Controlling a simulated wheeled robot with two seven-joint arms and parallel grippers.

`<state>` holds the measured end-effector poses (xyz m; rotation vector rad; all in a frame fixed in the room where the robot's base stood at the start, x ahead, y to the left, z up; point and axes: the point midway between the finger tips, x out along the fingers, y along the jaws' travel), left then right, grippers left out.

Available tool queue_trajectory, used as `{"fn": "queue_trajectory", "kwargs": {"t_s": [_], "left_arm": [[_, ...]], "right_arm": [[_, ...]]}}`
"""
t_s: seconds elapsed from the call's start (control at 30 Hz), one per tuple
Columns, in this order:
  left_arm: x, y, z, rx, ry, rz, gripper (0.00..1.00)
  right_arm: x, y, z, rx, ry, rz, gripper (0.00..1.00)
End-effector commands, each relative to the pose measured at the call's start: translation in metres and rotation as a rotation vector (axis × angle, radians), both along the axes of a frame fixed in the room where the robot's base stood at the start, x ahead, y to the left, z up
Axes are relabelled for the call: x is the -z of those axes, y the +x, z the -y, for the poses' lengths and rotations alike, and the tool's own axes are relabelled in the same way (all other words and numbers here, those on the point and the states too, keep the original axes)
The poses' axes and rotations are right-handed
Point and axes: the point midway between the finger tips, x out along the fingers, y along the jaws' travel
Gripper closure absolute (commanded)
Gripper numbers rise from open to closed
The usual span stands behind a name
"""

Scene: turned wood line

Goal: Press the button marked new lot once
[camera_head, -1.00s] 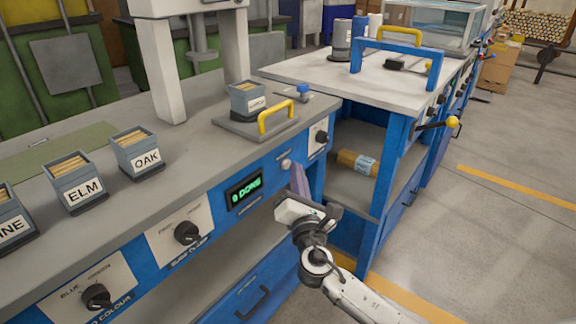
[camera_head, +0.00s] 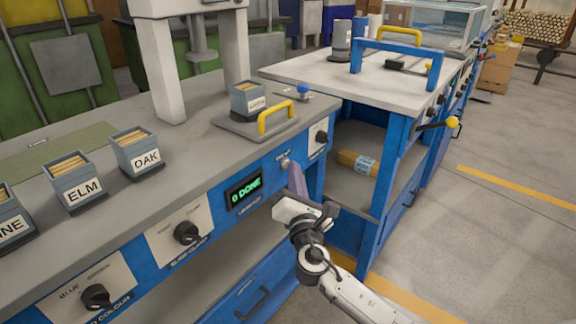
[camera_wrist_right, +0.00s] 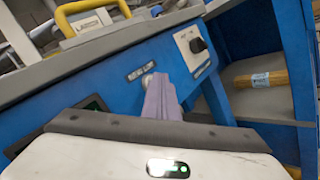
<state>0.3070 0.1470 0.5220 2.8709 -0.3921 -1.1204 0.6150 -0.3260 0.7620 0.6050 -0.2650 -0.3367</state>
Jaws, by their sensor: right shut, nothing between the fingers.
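The new lot button (camera_head: 285,163) is a small pale round knob on the blue front panel of the near bench, right of the green-lit display (camera_head: 244,190). In the right wrist view its label (camera_wrist_right: 141,72) sits just above it. My right gripper (camera_head: 293,168) is shut and empty, its purple fingers pointing at the button. In the right wrist view the fingertips (camera_wrist_right: 157,80) cover much of the button. The tips are at or very near it; I cannot tell if they touch. The display appears to read "0 DONE". My left gripper is not in view.
A dial (camera_head: 321,137) sits right of the button, and more dials (camera_head: 187,233) sit to the left. A plate with a yellow handle (camera_head: 275,117) lies on the bench above. An open shelf holds a wrapped bundle (camera_head: 357,163). Floor at right is clear.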

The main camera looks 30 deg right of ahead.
Motion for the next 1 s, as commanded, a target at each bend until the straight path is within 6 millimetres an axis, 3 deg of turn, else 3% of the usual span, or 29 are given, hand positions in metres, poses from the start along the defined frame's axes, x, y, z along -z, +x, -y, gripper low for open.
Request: {"fn": "queue_trajectory", "kwargs": {"t_s": [1.0], "left_arm": [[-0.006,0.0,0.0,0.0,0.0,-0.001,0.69]], "right_arm": [[0.0,-0.021,0.009,0.0,-0.001,-0.001,1.0]]}}
